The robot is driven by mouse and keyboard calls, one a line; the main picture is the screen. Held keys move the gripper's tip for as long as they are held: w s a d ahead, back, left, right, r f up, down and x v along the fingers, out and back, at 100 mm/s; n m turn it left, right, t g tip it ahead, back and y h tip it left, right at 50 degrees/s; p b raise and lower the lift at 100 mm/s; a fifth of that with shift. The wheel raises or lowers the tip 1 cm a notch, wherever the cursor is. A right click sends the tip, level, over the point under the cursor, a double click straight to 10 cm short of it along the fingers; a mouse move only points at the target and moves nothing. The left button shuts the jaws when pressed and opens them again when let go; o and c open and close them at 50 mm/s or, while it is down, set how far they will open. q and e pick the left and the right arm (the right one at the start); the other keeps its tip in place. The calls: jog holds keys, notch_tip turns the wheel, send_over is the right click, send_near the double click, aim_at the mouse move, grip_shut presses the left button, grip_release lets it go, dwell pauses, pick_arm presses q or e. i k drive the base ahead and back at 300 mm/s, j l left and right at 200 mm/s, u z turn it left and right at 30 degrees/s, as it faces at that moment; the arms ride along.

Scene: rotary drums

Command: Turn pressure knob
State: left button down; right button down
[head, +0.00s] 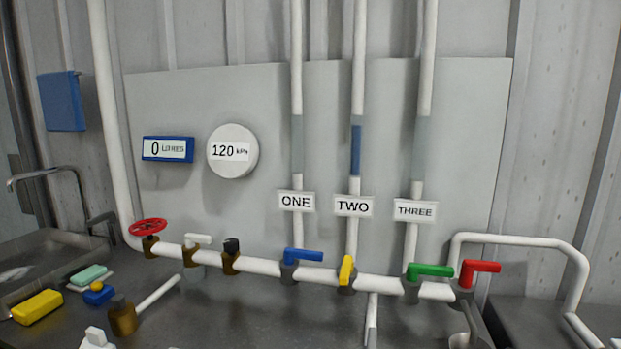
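A round white gauge (232,151) on the grey panel reads 120 kPa. No knob carries a readable pressure label. On the white horizontal pipe (262,266) below sit a red handwheel (148,226) at the left, a white-handled valve (197,241) and a valve with a small black knob (231,246). I cannot tell which of these is the pressure knob. Neither of my grippers can be made out in the head view.
A blue display (167,149) reads 0 litres. Blue (303,254), yellow (347,270), green (430,270) and red (480,267) lever handles line the pipe; the yellow one is turned differently. Sponges (38,307) and a brass fitting (122,318) lie at the front left, beside a sink (50,242).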

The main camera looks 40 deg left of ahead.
aim_at(231, 246)
jog(key=u, duration=1.8)
